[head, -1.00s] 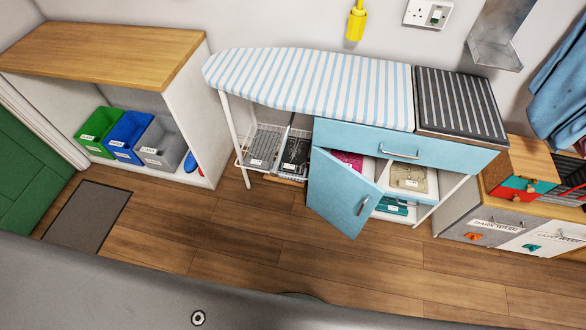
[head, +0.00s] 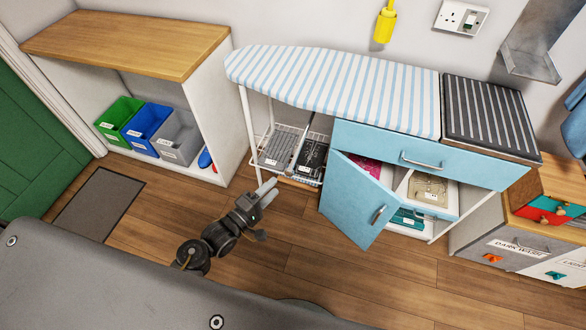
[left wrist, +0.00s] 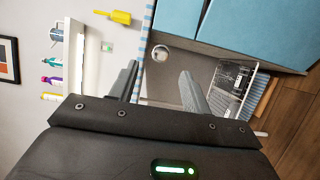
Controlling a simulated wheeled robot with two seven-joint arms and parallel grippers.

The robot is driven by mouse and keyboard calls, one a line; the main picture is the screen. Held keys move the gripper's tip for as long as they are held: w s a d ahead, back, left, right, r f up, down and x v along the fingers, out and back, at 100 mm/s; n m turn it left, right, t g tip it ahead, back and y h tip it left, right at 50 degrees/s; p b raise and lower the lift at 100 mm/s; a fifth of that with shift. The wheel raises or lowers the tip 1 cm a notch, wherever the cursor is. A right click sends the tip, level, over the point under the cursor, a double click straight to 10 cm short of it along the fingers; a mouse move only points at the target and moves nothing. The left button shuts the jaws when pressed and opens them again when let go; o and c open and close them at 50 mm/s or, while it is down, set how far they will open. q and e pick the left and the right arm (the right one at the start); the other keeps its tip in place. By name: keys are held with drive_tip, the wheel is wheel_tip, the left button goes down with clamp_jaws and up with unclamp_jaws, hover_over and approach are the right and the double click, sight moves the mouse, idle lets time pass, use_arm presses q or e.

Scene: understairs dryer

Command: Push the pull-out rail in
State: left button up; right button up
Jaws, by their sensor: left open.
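A thin rail (head: 299,152) appears to run front to back under the ironing board, between two wire baskets; how far it sticks out is hard to tell. In the left wrist view a pale round disc (left wrist: 160,52), which looks like the rail's front end, shows ahead between the fingers. My left gripper (head: 268,187) is in front of the baskets, pointing toward them, apart from the rail as far as I can see. Its two fingers (left wrist: 158,72) are spread, with nothing between them. My right gripper is not in view.
The striped ironing board (head: 330,88) overhangs the baskets (head: 278,147), with a white leg (head: 247,124) to their left. An open blue cabinet door (head: 354,203) stands close on the right. Coloured bins (head: 148,128) sit on the left shelf. Wooden floor is clear in front.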

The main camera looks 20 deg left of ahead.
sight(287, 174)
use_arm(q)
drive_tip(key=p+x, duration=0.1)
drive_tip(key=x, duration=0.9)
drive_tip(key=shift+w+d, duration=0.15)
clamp_jaws()
